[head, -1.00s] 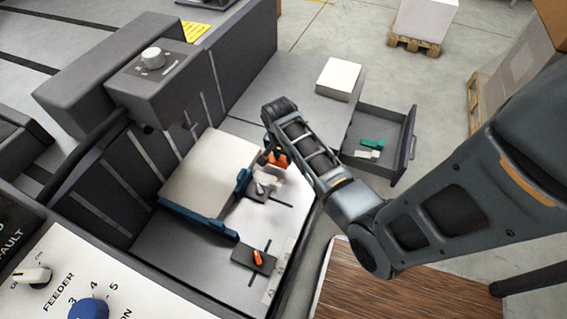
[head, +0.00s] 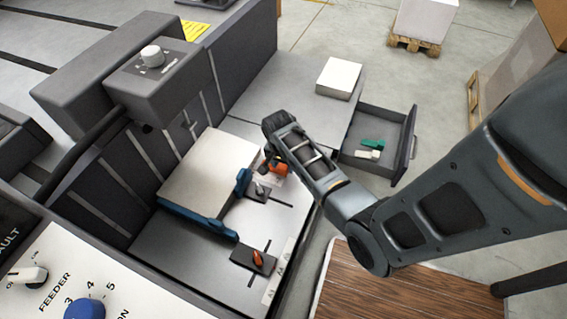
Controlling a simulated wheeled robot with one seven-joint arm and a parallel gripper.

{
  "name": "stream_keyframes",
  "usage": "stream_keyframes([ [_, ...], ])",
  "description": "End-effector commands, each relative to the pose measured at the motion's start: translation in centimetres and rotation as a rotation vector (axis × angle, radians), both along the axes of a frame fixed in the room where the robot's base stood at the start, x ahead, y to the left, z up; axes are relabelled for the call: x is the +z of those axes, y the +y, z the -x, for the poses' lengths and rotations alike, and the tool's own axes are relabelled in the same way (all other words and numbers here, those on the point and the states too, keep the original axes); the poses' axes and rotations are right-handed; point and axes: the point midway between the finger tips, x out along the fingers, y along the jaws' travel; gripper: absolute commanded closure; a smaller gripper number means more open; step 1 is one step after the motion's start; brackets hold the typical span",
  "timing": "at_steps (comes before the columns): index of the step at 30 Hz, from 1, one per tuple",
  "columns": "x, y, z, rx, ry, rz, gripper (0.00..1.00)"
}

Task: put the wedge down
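I cannot single out the wedge with certainty. An orange piece (head: 279,168) shows right at my gripper (head: 268,166), beside the paper stack (head: 212,170); whether it is held or only beside the fingers is unclear. My gripper points down over the feeder table (head: 190,237), largely hidden by my own wrist and forearm, and its fingers are too small to read. A dark guide block with a grey knob (head: 260,188) sits just below it.
Blue stops (head: 205,226) edge the paper stack. An open drawer (head: 399,165) at the right holds a green piece (head: 372,143) and a whitish piece (head: 367,155). A white block (head: 339,76) stands on the grey surface behind. A control panel (head: 50,285) fills the lower left.

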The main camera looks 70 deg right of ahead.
Motion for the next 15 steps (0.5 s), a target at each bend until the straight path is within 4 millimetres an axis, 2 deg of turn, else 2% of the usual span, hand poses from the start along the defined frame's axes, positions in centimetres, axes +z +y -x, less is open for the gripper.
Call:
stream_keyframes([
  [9,0.1,0.0,0.0,0.000,0.000,0.000,0.43],
  [15,2.2,0.2,-0.1,0.000,-0.002,0.002,0.43],
])
